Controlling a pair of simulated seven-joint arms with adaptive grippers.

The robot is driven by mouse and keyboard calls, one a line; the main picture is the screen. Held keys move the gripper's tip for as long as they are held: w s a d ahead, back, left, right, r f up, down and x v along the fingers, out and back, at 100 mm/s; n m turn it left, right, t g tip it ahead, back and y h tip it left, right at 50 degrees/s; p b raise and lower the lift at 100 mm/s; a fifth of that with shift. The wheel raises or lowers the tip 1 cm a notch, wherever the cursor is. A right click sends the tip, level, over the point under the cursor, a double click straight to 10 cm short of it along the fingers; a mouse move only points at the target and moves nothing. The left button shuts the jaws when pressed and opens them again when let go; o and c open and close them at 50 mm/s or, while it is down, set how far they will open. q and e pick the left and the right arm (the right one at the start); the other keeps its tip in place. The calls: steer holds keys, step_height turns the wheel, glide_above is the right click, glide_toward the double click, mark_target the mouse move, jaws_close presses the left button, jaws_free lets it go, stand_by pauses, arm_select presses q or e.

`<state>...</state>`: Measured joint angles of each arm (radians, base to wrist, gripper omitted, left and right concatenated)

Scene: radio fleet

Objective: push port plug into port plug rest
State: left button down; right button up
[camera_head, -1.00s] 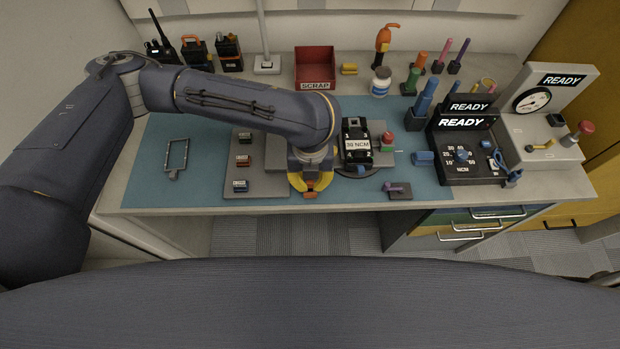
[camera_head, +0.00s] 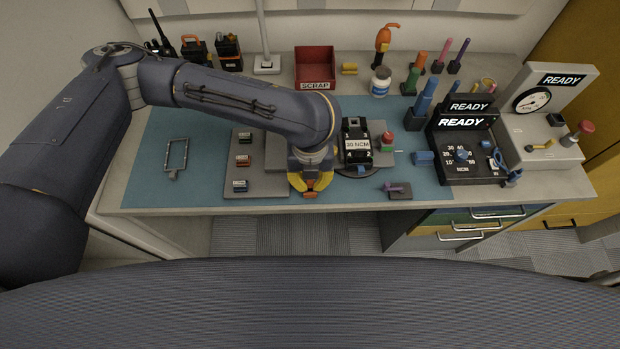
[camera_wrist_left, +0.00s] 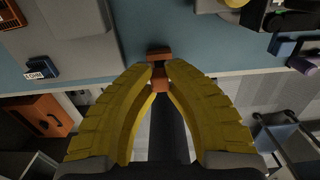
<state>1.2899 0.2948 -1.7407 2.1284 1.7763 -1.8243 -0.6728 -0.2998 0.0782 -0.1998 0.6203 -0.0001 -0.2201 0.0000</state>
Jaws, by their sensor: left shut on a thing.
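My left gripper (camera_head: 311,187) has yellow fingers and hangs over the front edge of the blue mat. It is shut on a small orange piece, which I take to be the port plug (camera_head: 310,195). In the left wrist view the fingertips (camera_wrist_left: 160,77) close around this orange-brown piece (camera_wrist_left: 159,55), whose wider end shows beyond them by the mat edge. I cannot make out the port plug rest; the fingers may hide it. My right gripper is not in view.
A grey tray (camera_head: 238,170) with several small modules lies left of my gripper. A purple-handled item (camera_head: 393,188) lies farther right near the front edge. A red scrap bin (camera_head: 315,66) stands behind.

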arm_select(q)
steer(key=shift+f, duration=1.1)
stand_by(2.9)
steer(key=c, duration=0.8)
jaws_free()
steer(key=shift+r, duration=0.1)
steer(key=shift+r, duration=2.4)
